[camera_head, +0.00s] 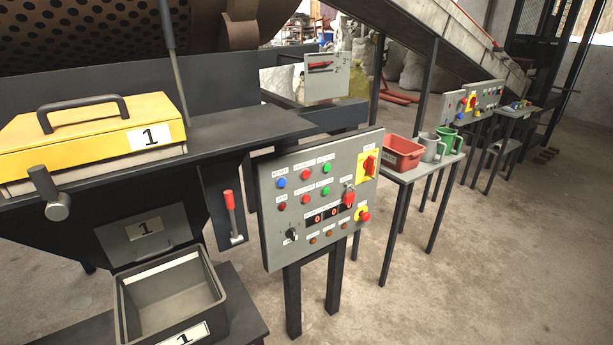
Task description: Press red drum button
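A grey control panel (275,240) stands on dark legs at the middle of the head view, tilted slightly. Its upper row has a blue button (281,183), a red button (306,174) and a green button (326,168). The row below has a dark red button (282,206), another red button (304,199) and another green button (325,191). The labels are too small to read surely, so I cannot tell which red button is the drum's. A perforated drum (100,35) shows at the top left. Neither gripper is in view.
A red-handled lever (231,205) hangs just left. A yellow lidded box (60,135) and grey bin (125,290) are left. A small table (400,177) with a red tray (402,153) stands right.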

